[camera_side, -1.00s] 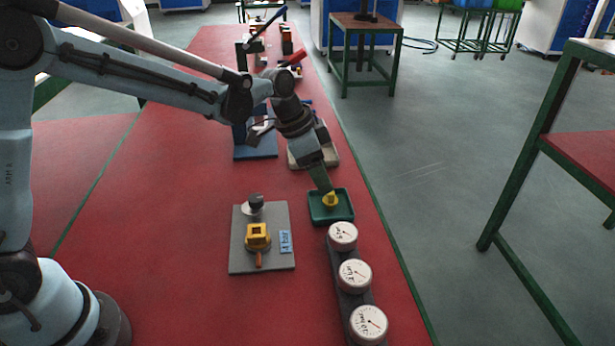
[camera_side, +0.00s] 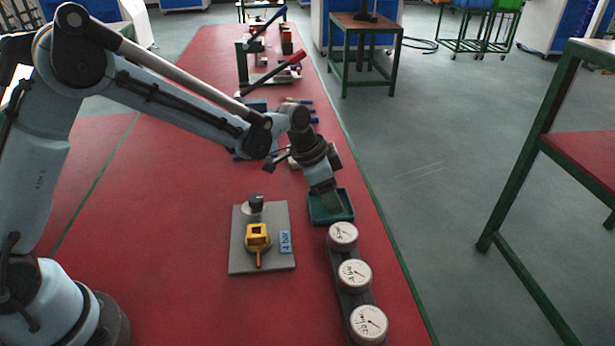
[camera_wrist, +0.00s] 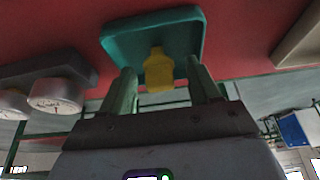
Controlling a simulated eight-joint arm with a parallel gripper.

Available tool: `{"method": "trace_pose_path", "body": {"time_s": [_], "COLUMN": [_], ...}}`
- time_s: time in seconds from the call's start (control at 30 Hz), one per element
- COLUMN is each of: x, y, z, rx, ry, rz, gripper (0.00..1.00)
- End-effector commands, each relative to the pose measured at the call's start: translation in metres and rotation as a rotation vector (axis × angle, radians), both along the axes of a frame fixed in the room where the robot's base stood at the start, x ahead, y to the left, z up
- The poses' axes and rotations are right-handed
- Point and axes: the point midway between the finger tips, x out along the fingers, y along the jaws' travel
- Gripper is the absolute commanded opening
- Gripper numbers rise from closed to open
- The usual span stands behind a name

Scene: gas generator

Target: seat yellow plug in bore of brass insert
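The yellow plug (camera_wrist: 158,70) stands in the green tray (camera_wrist: 113,40) in the wrist view. My gripper (camera_wrist: 162,80) has its two fingers apart, one on each side of the plug, with visible gaps. In the side view my gripper (camera_side: 328,206) reaches down into the green tray (camera_side: 348,217) and hides the plug. A yellow, brass-like block (camera_side: 257,236) sits on a grey plate (camera_side: 245,265) left of the tray; it may be the brass insert, but its bore is not clear at this size.
A dark knob (camera_side: 256,204) and a blue label (camera_side: 286,241) are on the grey plate. Several round white gauges (camera_side: 354,273) stand on a dark strip just in front of the tray. The red bench (camera_side: 180,230) is clear left of the plate.

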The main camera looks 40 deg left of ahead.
Motion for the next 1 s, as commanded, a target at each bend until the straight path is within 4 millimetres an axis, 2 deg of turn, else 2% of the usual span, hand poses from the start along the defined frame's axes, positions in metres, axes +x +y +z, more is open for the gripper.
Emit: {"method": "trace_pose_path", "body": {"time_s": [0.03, 0.37, 0.57, 1.0], "x": [0.000, 0.000, 0.000, 0.000], "y": [0.000, 0.000, 0.000, 0.000], "z": [0.000, 0.000, 0.005, 0.037], "rx": [0.000, 0.000, 0.000, 0.000], "ry": [0.000, 0.000, 0.000, 0.000], "rz": [0.000, 0.000, 0.000, 0.000], "gripper": [0.53, 0.04, 0.03, 0.03]}}
